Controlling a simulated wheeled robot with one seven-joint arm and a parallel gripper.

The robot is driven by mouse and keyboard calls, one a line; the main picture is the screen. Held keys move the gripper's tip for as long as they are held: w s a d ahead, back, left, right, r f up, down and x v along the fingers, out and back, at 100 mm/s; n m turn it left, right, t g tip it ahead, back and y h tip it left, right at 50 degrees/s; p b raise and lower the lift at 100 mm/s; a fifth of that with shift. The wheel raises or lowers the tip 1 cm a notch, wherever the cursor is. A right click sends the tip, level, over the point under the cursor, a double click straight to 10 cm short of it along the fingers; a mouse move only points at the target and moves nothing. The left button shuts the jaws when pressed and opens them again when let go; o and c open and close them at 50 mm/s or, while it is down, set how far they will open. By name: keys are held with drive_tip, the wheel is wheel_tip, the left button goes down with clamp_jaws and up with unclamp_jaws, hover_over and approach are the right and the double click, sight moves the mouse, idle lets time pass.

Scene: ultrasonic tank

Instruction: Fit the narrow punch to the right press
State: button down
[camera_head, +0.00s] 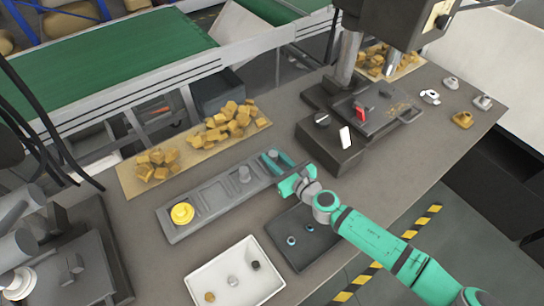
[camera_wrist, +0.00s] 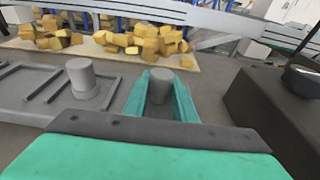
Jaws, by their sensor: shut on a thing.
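My gripper (camera_head: 279,162) is at the right end of the grey rack (camera_head: 178,237). In the wrist view my gripper (camera_wrist: 160,84) has its teal fingers on both sides of a narrow grey punch (camera_wrist: 159,82), shut on it. The punch stands upright, and its lower part is hidden. A wider grey punch (camera_wrist: 81,76) stands in the rack to its left; it also shows in the head view (camera_head: 244,174). A yellow round piece (camera_head: 182,213) sits at the rack's left end. The right press (camera_head: 347,62), dark with a grey column, stands at the back right, apart from my gripper.
A dark box with a knob (camera_head: 329,143) stands between my gripper and the right press. A dark mat (camera_head: 304,248) with small rings and a white tray (camera_head: 237,275) lie in front of the rack. Yellow-brown chunks (camera_head: 229,121) lie behind it. Another machine (camera_head: 72,265) stands at left.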

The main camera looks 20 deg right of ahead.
drive_tip(key=shift+r, duration=1.4)
drive_tip(key=v, duration=1.2)
drive_tip(key=shift+f, duration=0.15)
